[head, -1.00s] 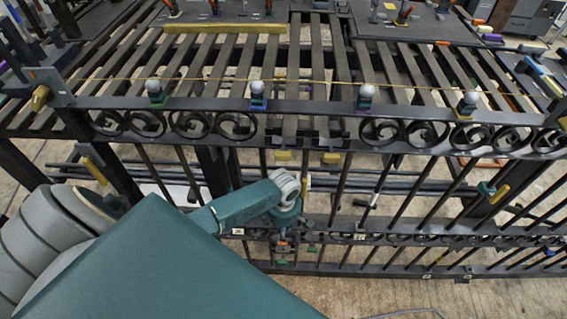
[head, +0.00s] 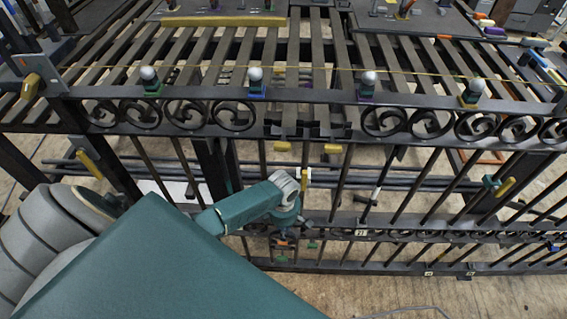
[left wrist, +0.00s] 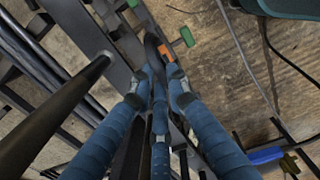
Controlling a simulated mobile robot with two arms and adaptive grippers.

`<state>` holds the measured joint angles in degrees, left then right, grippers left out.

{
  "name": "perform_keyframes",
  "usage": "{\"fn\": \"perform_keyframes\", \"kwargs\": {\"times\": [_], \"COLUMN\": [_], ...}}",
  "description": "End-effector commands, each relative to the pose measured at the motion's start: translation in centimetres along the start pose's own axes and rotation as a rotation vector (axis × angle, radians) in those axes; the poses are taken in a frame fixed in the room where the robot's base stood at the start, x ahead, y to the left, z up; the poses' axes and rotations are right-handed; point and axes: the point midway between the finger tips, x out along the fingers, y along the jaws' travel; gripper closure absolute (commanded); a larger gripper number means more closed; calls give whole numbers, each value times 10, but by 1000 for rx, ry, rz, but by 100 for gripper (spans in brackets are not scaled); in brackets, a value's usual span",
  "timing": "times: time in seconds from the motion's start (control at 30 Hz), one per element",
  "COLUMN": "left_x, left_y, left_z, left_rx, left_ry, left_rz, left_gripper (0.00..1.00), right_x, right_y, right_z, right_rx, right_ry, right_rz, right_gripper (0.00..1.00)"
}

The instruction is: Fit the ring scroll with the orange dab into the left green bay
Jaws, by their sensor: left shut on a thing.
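My left gripper (head: 285,238) is low at the gate's lower scroll band. An orange dab (left wrist: 187,37) shows just beyond the fingertips, close to this piece. It also shows under the gripper in the head view (head: 283,243). A green mark (left wrist: 166,52) lies beside the piece, and another green mark (head: 282,259) is below the gripper in the head view. I cannot tell whether the scroll sits in a bay. My right gripper is not in view.
The dark gate has an upper scroll band (head: 430,122), vertical bars and a lower rail (head: 420,236). Ball-topped posts (head: 256,84) stand along its top. A dark bar (left wrist: 60,115) runs close left of the fingers. Bare floor (head: 335,290) lies in front of the gate.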

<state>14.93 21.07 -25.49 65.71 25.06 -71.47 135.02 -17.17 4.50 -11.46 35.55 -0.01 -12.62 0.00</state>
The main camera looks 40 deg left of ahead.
Motion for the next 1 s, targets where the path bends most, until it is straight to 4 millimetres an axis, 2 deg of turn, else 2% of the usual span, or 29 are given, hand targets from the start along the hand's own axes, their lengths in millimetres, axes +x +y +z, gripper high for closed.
{"fn": "perform_keyframes", "kwargs": {"times": [1.0], "left_x": [0], "left_y": [2], "left_z": [1], "left_rx": [0], "left_ry": [0], "left_rz": [1], "left_gripper": [100], "right_x": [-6], "right_y": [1], "right_z": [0], "right_rx": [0], "right_ry": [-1], "right_rz": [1], "right_gripper": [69]}}
